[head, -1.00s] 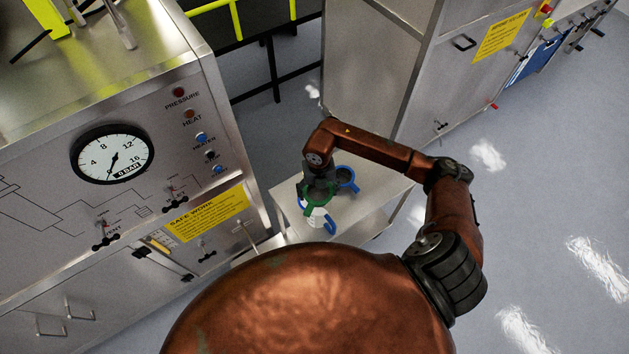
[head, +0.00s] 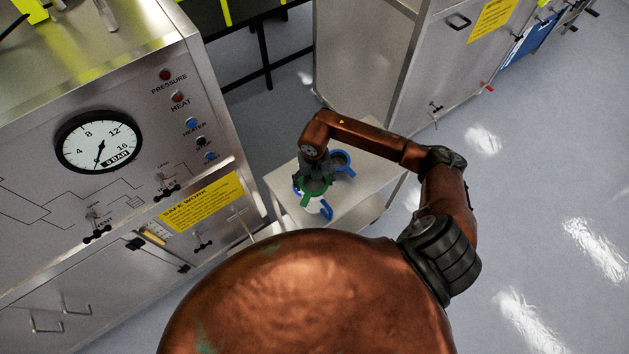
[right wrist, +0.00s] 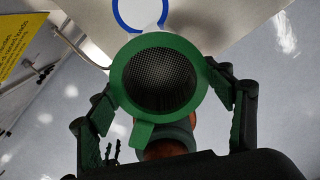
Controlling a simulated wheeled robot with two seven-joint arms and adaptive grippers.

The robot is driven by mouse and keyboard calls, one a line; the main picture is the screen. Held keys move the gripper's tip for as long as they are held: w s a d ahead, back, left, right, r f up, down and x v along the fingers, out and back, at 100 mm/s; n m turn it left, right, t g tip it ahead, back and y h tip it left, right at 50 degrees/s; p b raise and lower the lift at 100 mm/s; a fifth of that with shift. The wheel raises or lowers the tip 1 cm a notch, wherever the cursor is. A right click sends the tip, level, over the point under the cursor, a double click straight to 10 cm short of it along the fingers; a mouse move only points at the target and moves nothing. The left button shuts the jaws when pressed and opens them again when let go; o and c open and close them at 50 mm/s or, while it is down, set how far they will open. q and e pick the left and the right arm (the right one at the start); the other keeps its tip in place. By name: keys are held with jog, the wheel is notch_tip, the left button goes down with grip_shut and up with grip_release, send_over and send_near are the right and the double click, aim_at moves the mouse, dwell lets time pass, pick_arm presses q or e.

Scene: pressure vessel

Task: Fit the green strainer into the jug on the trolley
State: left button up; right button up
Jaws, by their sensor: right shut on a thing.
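The green strainer (head: 316,187) is in my right gripper (head: 316,178) in the head view, over or at the top of the white jug (head: 312,205) with a blue handle. The jug stands on the trolley (head: 357,208). In the right wrist view the green strainer (right wrist: 125,80) shows its round rim, dark mesh bowl and a tab towards me. The fingers of my right gripper (right wrist: 163,78) are on both sides of its rim. Whether the strainer touches the jug is hidden. My left gripper is not in view.
A blue-rimmed dark strainer (head: 341,160) lies on the trolley just behind the jug. A steel panel with a gauge (head: 100,142) stands close at left, and a steel cabinet (head: 365,55) stands behind. Floor at right is clear.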

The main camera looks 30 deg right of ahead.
aim_at(314, 182)
jog(key=shift+f+b, duration=0.7)
jog(key=shift+f, duration=0.4)
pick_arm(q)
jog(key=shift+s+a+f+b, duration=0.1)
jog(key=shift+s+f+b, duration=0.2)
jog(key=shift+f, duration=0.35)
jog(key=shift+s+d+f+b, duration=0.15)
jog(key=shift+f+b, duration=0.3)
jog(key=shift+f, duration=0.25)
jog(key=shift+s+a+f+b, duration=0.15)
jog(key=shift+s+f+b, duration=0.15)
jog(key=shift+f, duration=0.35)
pick_arm(e)
jog(key=shift+f, duration=1.4)
jog(key=o, duration=1.2)
jog(key=shift+r, duration=0.1)
notch_tip(314, 182, up, 12)
jog(key=shift+f, duration=0.1)
